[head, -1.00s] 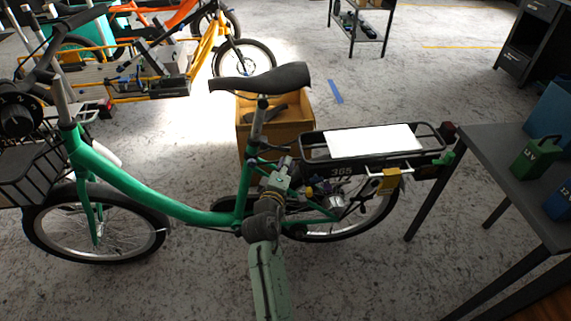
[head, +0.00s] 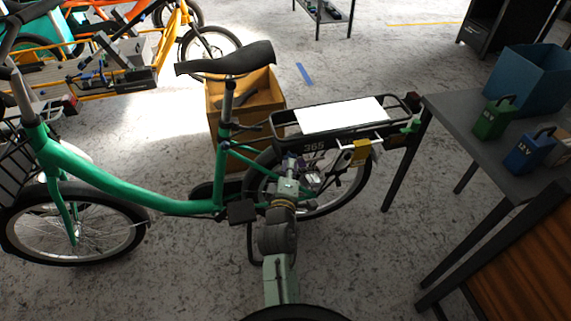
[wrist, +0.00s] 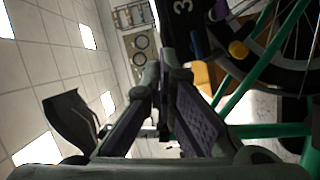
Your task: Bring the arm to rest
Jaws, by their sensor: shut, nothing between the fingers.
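My gripper (head: 290,168) shows in the head view in front of the green bike's rear wheel, below the rear rack (head: 292,128). In the wrist view my gripper (wrist: 166,72) has its two dark fingers drawn together at the tips, with nothing held. The green bike (head: 150,203) stands upright across the head view. Its rear wheel (wrist: 290,70) and green frame tubes show at the right of the wrist view. The saddle (wrist: 72,115) shows there at the lower left. I cannot tell the exact gap between my gripper and the wheel.
A wooden crate (head: 216,125) stands behind the bike. A dark table (head: 455,125) at the right bears a blue bin (head: 525,78), a green battery (head: 491,122) and a blue battery (head: 528,152). A brown slatted surface (head: 525,260) is at the lower right. Other bikes stand at the back left.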

